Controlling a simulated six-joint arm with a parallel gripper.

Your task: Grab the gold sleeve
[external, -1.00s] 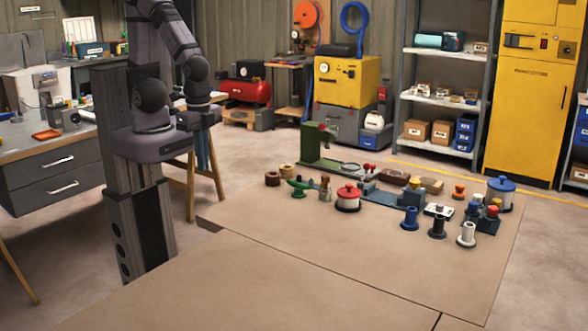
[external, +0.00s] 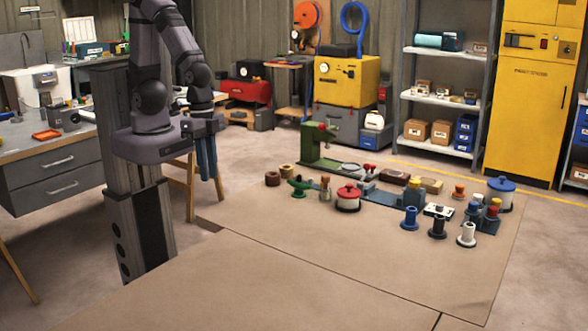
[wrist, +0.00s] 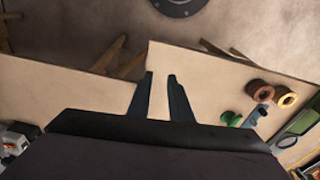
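The gold sleeve (external: 286,170) is a short, ring-like piece with a hole, standing on the left back part of the brown table. It also shows at the right of the wrist view (wrist: 287,97). A darker brown sleeve (external: 272,179) stands just beside it. My gripper (external: 208,172) hangs left of the table's left corner, fingers down, well away from the gold sleeve. In the wrist view my gripper (wrist: 160,78) has its two dark blue fingers apart with nothing between them.
A green piece (external: 299,187), a red-topped pot (external: 348,198) and a green stand (external: 317,145) are near the sleeves. Several spools, including a blue one (external: 410,217), stand further right. The table's front part (external: 330,275) is clear.

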